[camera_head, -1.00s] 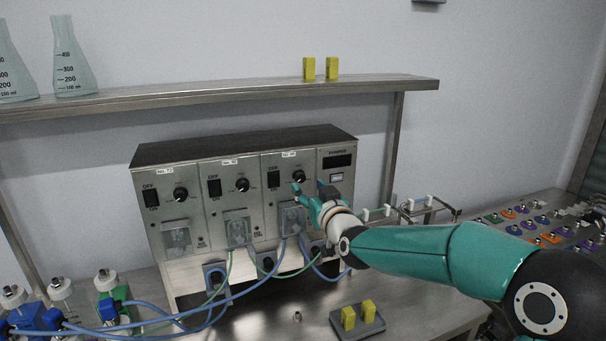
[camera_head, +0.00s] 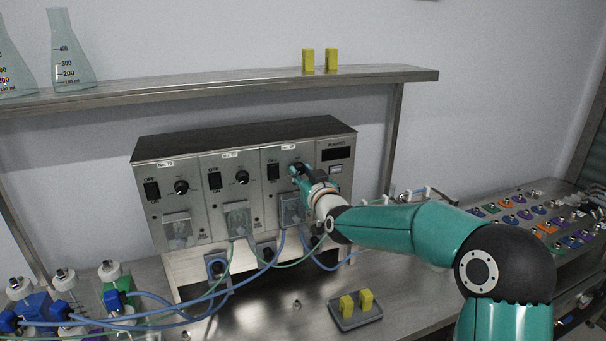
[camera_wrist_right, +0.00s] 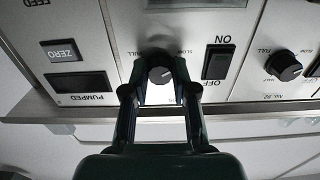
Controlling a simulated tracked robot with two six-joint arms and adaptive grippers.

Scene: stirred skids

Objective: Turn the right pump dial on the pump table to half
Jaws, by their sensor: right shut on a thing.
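The metal pump unit (camera_head: 240,146) stands on the pump table (camera_head: 250,320), with three dials across its front. The right pump dial (camera_wrist_right: 160,72) is a round black knob with a pale pointer mark, seen in the right wrist view between my fingers. My right gripper (camera_wrist_right: 160,85) is shut on this dial, one finger on each side. In the head view my right gripper (camera_head: 297,170) reaches the panel from the right and hides the dial. The middle dial (camera_head: 242,178) and left dial (camera_head: 181,187) are free. My left gripper is not in view.
Black switches, such as the right one (camera_head: 273,171), sit beside the dials. Blue tubes (camera_head: 240,285) loop from the pump heads across the table. A grey tray with yellow blocks (camera_head: 357,320) lies in front. A steel shelf (camera_head: 220,86) runs above the unit.

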